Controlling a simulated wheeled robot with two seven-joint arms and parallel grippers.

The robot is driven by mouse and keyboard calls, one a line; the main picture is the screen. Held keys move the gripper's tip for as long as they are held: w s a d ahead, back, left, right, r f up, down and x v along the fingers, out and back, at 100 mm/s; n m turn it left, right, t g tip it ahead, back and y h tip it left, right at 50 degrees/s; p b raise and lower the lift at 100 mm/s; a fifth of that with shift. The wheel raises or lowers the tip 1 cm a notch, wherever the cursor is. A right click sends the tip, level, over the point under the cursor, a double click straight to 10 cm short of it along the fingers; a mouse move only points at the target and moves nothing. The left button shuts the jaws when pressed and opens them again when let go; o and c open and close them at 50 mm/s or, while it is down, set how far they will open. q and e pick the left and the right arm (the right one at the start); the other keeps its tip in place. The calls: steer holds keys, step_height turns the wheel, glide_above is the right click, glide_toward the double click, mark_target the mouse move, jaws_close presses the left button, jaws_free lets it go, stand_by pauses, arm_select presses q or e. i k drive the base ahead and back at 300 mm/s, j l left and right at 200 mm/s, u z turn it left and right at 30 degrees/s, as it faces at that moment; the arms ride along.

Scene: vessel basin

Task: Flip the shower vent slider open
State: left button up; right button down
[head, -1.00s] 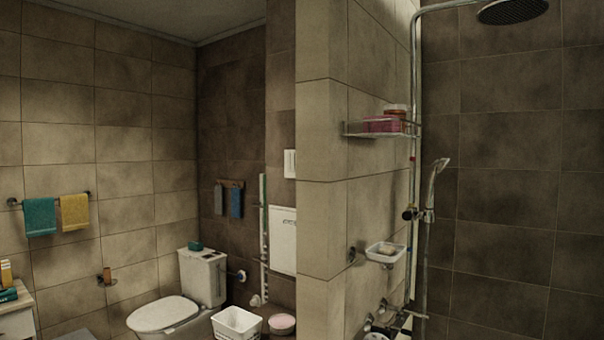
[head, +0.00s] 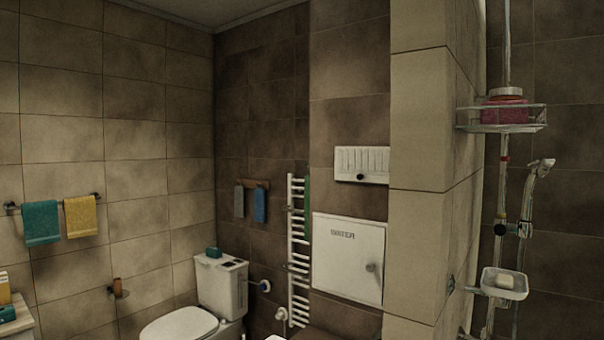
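A white slotted vent plate (head: 362,160) is set in the tiled wall, above a white access panel and left of the jutting tiled wall corner. Several upright slots run across it. A small dark knob (head: 360,177) shows at its lower edge, near the middle. Whether the slots are open or closed is too small to tell. Neither of my grippers is in the head view.
The white panel (head: 348,258) has a grey knob. A towel radiator (head: 298,250) stands left of it, then a toilet (head: 190,322). The tiled wall corner (head: 418,150) juts out at right. A shelf (head: 502,118) and soap dish (head: 503,284) lie beyond it.

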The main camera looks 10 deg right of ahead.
mark_target(360, 176)
steer(key=i+j+u, duration=0.1)
steer(key=i+j, duration=0.2)
steer(key=i+j+u, duration=0.15)
steer(key=i, duration=0.35)
